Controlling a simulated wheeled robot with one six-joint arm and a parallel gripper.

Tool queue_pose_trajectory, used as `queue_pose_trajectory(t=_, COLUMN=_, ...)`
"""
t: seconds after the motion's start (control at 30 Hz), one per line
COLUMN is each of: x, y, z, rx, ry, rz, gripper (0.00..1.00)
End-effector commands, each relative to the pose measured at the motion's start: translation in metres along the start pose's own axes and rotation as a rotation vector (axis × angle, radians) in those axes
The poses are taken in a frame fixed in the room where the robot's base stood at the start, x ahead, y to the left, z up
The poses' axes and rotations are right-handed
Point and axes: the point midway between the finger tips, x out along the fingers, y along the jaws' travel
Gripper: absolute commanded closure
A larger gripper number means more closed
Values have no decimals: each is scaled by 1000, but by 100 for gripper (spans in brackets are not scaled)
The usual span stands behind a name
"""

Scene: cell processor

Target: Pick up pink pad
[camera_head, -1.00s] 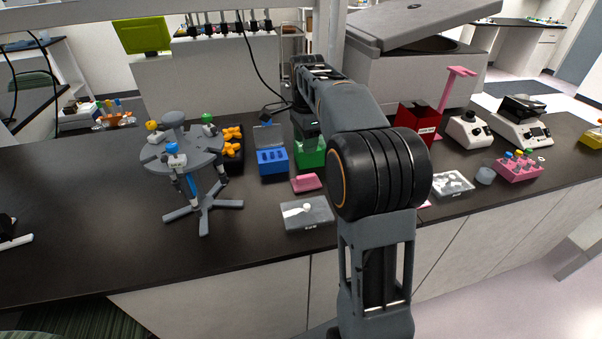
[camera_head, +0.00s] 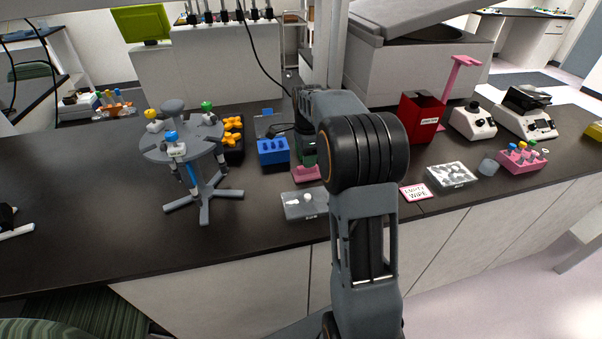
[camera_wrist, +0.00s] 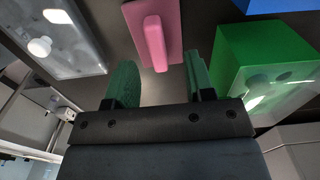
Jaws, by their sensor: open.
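The pink pad (camera_wrist: 173,22) lies on the dark bench, a flat pink plate with a raised pink handle on top. It shows at the top middle of the wrist view, just beyond my fingertips. In the head view, the pink pad (camera_head: 306,173) is partly hidden by my arm. My gripper (camera_wrist: 160,78) is open and empty, with green fingers on either side of the handle's line, not around it. In the head view, the fingers are mostly hidden behind my arm.
A clear box with a white knob (camera_wrist: 58,45) is left of the pad in the wrist view; a green box (camera_wrist: 240,50) is close on the right. A blue rack (camera_head: 272,153) and a grey tube stand (camera_head: 203,212) are to the left in the head view.

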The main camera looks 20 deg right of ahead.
Motion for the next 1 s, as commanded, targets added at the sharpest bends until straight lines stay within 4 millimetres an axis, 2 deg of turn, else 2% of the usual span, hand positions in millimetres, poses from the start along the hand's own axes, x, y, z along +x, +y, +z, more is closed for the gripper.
queue_pose_trajectory(t=0.2, x=26, y=1, z=0, rx=0, ry=0, rz=3, gripper=51)
queue_pose_trajectory(t=0.53, x=31, y=0, z=0, rx=0, ry=0, rz=0, gripper=51)
queue_pose_trajectory(t=1.0, x=31, y=0, z=0, rx=-1, ry=0, rz=0, gripper=95)
